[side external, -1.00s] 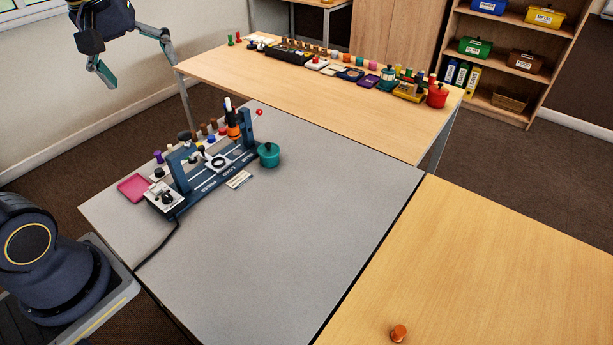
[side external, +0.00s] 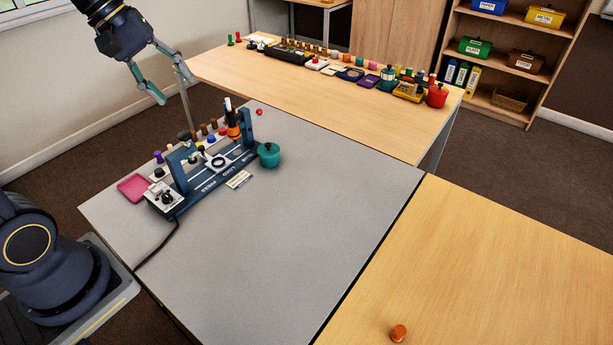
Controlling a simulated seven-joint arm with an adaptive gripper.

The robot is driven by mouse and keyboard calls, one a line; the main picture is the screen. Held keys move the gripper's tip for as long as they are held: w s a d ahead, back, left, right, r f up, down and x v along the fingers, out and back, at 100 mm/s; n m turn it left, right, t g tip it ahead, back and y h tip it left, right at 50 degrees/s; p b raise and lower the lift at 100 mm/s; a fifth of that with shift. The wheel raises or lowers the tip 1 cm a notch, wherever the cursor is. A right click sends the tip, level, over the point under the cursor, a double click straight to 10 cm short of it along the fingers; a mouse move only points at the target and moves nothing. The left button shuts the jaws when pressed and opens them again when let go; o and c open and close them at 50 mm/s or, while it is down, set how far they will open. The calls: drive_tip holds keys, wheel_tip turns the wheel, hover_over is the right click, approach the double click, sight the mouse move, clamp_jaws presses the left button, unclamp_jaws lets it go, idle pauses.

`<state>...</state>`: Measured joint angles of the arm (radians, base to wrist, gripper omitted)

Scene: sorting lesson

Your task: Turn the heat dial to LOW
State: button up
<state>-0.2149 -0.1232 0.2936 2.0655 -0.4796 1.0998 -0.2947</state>
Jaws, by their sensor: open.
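The heat dial (side external: 167,197) is a small dark knob on the white control box (side external: 159,203) at the left front end of a blue press-like machine (side external: 212,179). The machine stands on the grey table. The dial's setting and any markings are too small to read. My gripper (side external: 176,91) is open and empty, with its fingers spread. In the picture it is above and right of the dial, well apart from it and from the machine.
A pink tray (side external: 133,188) lies left of the machine, and a teal pot (side external: 269,154) stands at its right end. Several pegs stand behind it. A black cable runs off the front. The grey table's (side external: 290,230) middle and front are clear.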

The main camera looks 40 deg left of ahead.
drive_tip(key=w+a+f+n, duration=0.3)
drive_tip(key=a+f+n, duration=0.25)
drive_tip(key=a, duration=0.45)
drive_tip(key=n+g, duration=0.1)
drive_tip(key=n, duration=0.3)
hover_over(165, 195)
drive_tip(key=w+a, duration=0.2)
drive_tip(key=a, duration=0.2)
wheel_tip(165, 195, down, 12)
drive_tip(key=s+a+f+n+g, duration=0.1)
drive_tip(key=s+a+f+n, duration=0.1)
drive_tip(key=s+f, duration=0.25)
drive_tip(key=shift+m, duration=0.35)
drive_tip(key=x, duration=1.6)
drive_tip(key=shift+d, duration=0.2)
clamp_jaws()
